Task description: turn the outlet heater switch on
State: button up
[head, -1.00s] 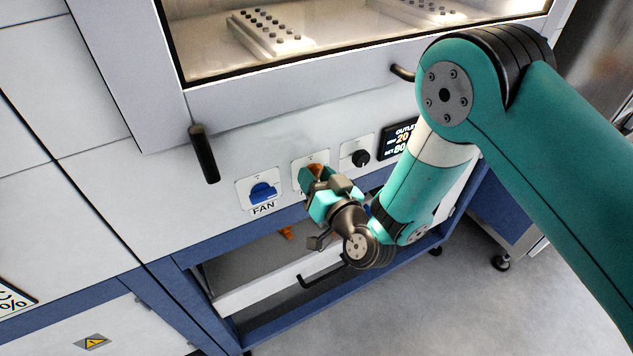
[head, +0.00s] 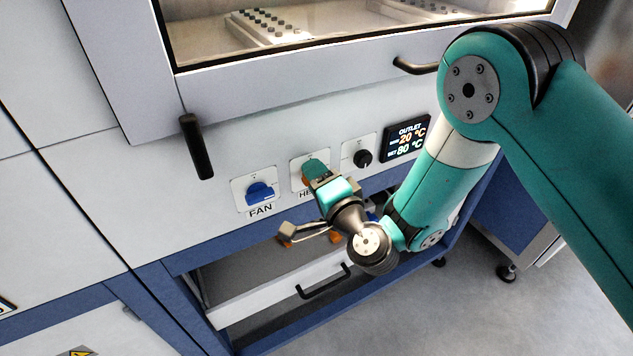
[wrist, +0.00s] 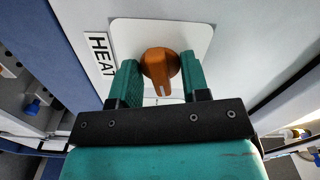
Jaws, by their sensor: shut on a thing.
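The outlet heater switch is an orange rotary knob (wrist: 160,68) on a white plate (wrist: 198,35) in the wrist view. A label (wrist: 101,53) reading "HEAT", its end hidden, is beside it. My gripper (wrist: 162,76) has one teal finger on each side of the knob and is shut on it. The knob's white mark points to the bottom of the wrist view, along the label's reading direction. In the head view my gripper (head: 314,173) covers most of the switch, with a little of its plate (head: 297,167) showing.
The blue FAN knob (head: 260,192) is left of the heater switch and a black dial (head: 362,157) is right of it. The display (head: 406,138) shows OUTLET 20 °C and SET 80 °C. A black handle (head: 196,147) hangs at upper left. A drawer handle (head: 324,284) is below my wrist.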

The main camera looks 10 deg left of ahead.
jog(key=shift+f+m, duration=0.15)
jog(key=shift+m, duration=0.85)
jog(key=o, duration=1.1)
jog(key=shift+o, duration=0.2)
jog(key=shift+b, duration=0.3)
jog(key=b+v, duration=0.6)
jog(key=b, duration=0.3)
jog(key=shift+b, duration=0.35)
jog(key=shift+r, duration=0.2)
